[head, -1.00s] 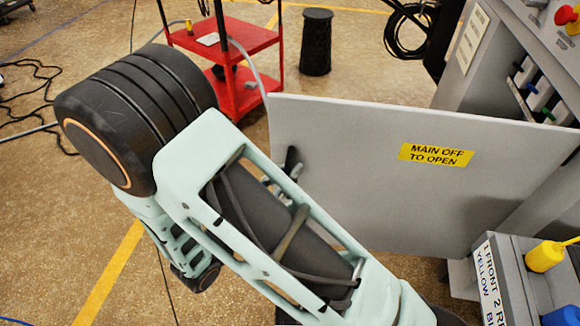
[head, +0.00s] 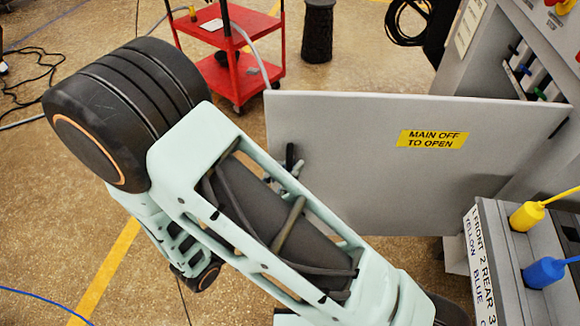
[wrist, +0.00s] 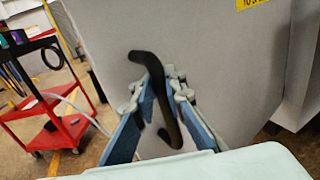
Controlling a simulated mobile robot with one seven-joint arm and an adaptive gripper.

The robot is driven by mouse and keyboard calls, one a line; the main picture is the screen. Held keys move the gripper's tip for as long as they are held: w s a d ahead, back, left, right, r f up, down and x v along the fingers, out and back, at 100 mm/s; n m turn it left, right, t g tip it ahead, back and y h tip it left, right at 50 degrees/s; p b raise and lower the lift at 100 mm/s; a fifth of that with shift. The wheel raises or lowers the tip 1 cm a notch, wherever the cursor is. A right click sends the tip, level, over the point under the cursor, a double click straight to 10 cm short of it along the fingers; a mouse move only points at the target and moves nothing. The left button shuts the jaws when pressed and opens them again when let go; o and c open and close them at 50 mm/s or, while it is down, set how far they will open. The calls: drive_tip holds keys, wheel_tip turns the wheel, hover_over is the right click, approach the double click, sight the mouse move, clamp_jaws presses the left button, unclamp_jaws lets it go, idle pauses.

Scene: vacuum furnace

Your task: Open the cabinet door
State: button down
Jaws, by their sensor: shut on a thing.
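The grey cabinet door (head: 370,185) stands swung out from the cabinet (head: 480,75) and carries a yellow "MAIN OFF TO OPEN" label (head: 432,139). Its free edge is at the left in the head view. Its black handle (head: 290,158) is near that edge, partly hidden by my arm. In the wrist view the door (wrist: 220,75) fills the middle, and the bent black handle (wrist: 150,70) passes between the blue-padded fingers of my gripper (wrist: 159,88). My gripper is shut on the handle. In the head view my arm mostly hides the gripper.
A red cart (head: 235,60) and a black bin (head: 318,30) stand behind the door. A console (head: 515,265) with yellow and blue plugs is close at the lower right. Cables (head: 40,90) lie on the floor at the left. Open floor lies left of my arm.

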drive_tip(key=shift+a, duration=0.15)
drive_tip(key=c, duration=2)
unclamp_jaws()
drive_tip(key=v, duration=1.2)
